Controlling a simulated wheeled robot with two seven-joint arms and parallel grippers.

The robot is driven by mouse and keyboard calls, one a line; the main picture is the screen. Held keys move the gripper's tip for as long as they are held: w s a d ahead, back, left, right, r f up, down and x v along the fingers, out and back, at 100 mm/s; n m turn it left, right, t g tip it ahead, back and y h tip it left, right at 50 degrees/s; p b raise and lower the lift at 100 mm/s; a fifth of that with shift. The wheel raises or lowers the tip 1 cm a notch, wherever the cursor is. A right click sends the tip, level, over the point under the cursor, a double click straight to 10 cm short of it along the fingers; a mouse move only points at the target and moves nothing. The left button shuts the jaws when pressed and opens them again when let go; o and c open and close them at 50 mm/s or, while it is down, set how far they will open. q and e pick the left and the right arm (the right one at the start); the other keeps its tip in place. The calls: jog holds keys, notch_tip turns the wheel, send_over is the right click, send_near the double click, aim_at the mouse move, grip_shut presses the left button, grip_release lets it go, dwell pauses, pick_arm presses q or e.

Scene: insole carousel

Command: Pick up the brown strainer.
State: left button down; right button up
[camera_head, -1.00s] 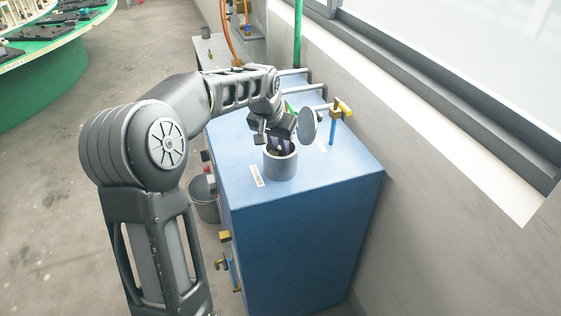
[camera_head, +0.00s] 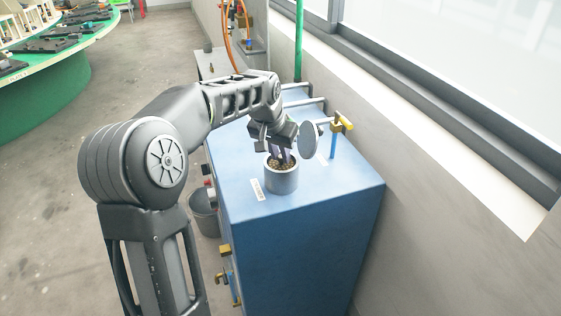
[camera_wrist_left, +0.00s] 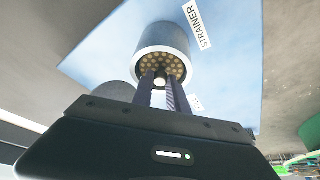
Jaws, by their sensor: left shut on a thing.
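The brown strainer (camera_head: 281,164) is a round disc with many holes, at the mouth of a grey cylinder (camera_head: 281,182) on top of a blue cabinet (camera_head: 330,200). The left wrist view shows its perforated face (camera_wrist_left: 158,64) within the grey rim (camera_wrist_left: 163,38), with a small pale knob (camera_wrist_left: 160,82) between the fingers. My left gripper (camera_head: 284,155) points down over the cylinder, shut on the strainer by this knob. The fingers partly hide the disc. I cannot tell if it is clear of the rim. My right gripper is in neither view.
A grey round disc (camera_head: 309,139) stands upright just right of my gripper. Behind it is a blue post with a yellow handle (camera_head: 334,138). A white STRAINER label (camera_head: 258,190) lies on the cabinet top. A grey bucket (camera_head: 204,212) stands left; the wall is close on the right.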

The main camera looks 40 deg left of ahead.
aim_at(280, 157)
pick_arm(q)
notch_tip(280, 157, up, 8)
jog(key=shift+r+b, duration=0.25)
jog(key=shift+b, duration=0.05)
jog(key=shift+f, duration=0.1)
dwell(0.5)
